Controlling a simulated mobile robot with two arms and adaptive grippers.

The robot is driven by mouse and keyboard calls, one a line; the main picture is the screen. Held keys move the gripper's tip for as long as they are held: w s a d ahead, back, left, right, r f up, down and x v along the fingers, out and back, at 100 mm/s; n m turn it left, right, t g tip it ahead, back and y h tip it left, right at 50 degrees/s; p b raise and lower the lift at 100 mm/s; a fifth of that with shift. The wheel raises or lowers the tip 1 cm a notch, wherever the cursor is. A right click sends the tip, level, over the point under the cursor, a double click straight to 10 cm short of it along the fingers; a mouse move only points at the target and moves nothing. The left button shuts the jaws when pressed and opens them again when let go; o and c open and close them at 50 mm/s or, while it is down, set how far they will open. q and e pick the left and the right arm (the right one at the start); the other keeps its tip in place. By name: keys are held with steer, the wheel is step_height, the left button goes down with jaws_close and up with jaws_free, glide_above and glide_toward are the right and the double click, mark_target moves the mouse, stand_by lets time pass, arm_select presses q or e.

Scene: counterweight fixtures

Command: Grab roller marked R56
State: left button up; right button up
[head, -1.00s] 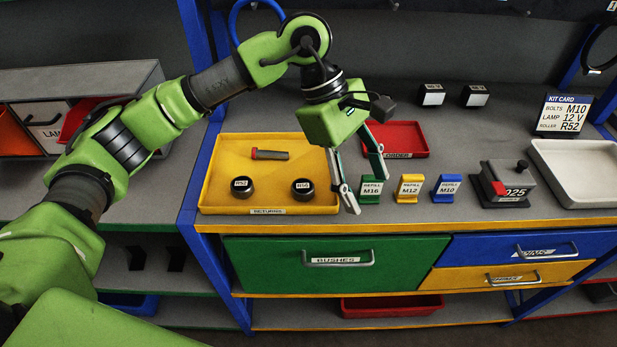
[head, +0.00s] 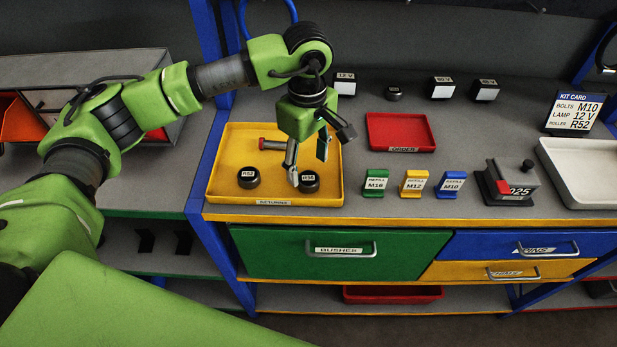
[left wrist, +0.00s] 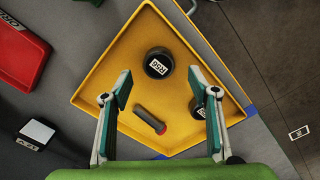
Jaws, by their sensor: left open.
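The roller marked R56 (head: 309,183) is a short black cylinder with a white label. It stands in the front right of the yellow tray (head: 222,150). In the left wrist view the R56 roller (left wrist: 158,62) shows ahead, between the finger lines. My left gripper (head: 308,168) is open and empty, pointing down just above the R56 roller; its fingers (left wrist: 159,73) are spread wide in the wrist view. A second black roller, marked R52 (head: 248,178), stands to the left; in the wrist view the right finger partly covers it (left wrist: 199,104). My right gripper is out of view.
A dark rod with a red end (left wrist: 149,119) lies in the same tray. Green, yellow and blue refill tags (head: 375,184) stand to the tray's right. A red tray (head: 400,132) lies behind them. A kit card (head: 569,112) reads R52 for the roller.

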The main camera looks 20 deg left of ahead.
mark_target(308, 178)
arm_select(q)
step_height(308, 178, down, 4)
steer(key=shift+r+p, duration=0.2)
steer(key=shift+p, duration=0.8)
steer(key=shift+w+f, duration=0.1)
steer(key=shift+f, duration=0.4)
steer(key=shift+d, duration=0.1)
steer(key=c, duration=1.5)
